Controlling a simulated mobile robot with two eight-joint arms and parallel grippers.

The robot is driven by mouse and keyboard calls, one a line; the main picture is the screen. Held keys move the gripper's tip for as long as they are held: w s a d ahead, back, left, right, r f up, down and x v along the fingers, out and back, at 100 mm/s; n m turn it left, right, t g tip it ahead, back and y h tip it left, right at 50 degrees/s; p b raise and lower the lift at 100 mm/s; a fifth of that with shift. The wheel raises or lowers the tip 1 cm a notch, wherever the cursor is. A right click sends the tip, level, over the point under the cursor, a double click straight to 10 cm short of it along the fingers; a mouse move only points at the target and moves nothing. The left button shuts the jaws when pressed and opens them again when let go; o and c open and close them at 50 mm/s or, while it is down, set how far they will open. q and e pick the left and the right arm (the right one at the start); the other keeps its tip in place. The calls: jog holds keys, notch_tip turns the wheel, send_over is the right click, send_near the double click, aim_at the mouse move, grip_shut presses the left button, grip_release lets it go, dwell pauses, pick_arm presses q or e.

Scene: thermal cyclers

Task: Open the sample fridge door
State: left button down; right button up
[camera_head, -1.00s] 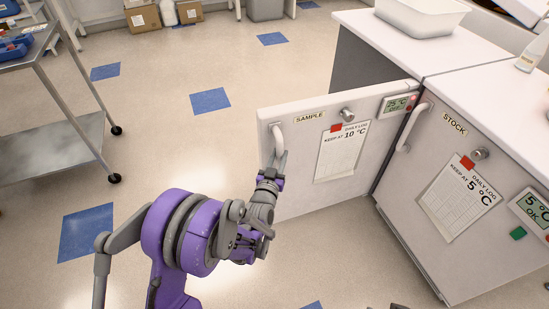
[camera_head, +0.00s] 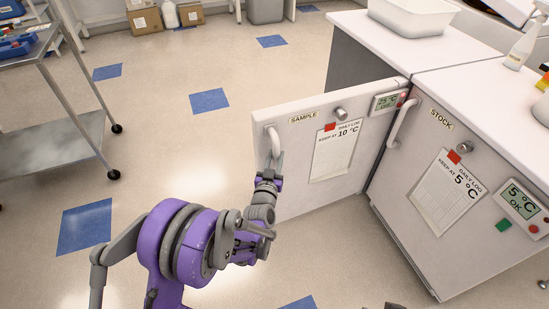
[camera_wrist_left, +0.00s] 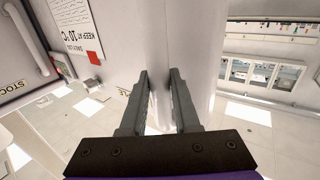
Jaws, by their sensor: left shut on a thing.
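The sample fridge door (camera_head: 295,180) stands swung wide open, with a "SAMPLE" label, a log sheet and a small display on its face. Its white curved handle (camera_head: 272,139) is near the door's free edge on the left. My left gripper (camera_head: 272,165) is at the handle, shut on it. My right gripper is not clearly visible.
The stock fridge (camera_head: 440,190) stands shut on the right, with its own handle (camera_head: 402,123). A white tub (camera_head: 412,18) and a spray bottle (camera_head: 522,48) are on the counter. A metal cart (camera_head: 50,140) is at the left. The floor between is clear.

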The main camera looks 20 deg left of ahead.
pick_arm(q)
jog(key=shift+w+d+r, duration=0.1)
jog(key=shift+d, duration=0.2)
jog(key=c, duration=1)
grip_release()
jog(key=o, duration=0.3)
jog(key=shift+d, duration=0.15)
jog(key=shift+o, duration=0.2)
jog(key=shift+a, duration=0.2)
jog(key=shift+s, duration=0.45)
jog(key=s, duration=1)
jog(key=shift+d, duration=0.35)
